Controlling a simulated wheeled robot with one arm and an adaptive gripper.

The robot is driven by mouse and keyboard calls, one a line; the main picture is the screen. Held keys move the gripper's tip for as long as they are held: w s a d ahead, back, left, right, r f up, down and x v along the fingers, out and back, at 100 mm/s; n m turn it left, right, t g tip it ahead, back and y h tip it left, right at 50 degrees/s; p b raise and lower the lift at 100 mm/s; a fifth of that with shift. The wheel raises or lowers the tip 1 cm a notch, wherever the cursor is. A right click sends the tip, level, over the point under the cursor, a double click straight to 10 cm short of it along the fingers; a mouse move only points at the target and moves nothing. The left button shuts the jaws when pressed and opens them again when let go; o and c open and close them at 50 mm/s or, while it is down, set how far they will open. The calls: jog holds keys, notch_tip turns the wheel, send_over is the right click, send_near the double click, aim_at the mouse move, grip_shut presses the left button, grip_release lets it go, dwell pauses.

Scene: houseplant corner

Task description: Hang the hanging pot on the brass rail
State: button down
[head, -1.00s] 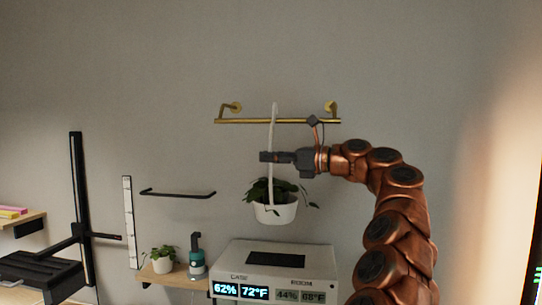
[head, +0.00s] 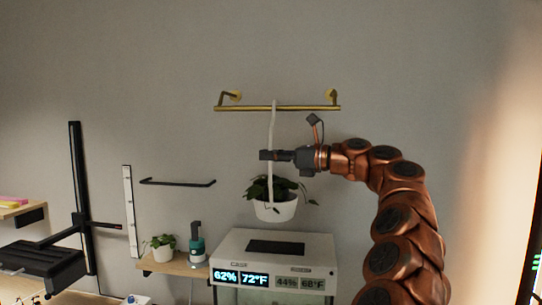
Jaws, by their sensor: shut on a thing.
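The hanging pot (head: 276,211) is white with a green leafy plant and a tall white strap (head: 271,127) rising from it. My gripper (head: 272,155) is shut on the strap, about midway up, and the pot hangs upright below it. The brass rail (head: 290,108) runs level along the wall on two end brackets. The top of the strap overlaps the rail in the head view, near its middle. I cannot tell from this view whether the strap is hooked over the rail or only in front of it.
A white case (head: 318,246) with digital readouts stands below the pot. To its left a wooden shelf (head: 180,265) holds a small potted plant (head: 160,248) and a teal bottle (head: 196,246). A black bar (head: 178,183) is on the wall at left. The wall around the rail is clear.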

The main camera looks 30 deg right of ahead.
jog(key=c, duration=1.2)
grip_release()
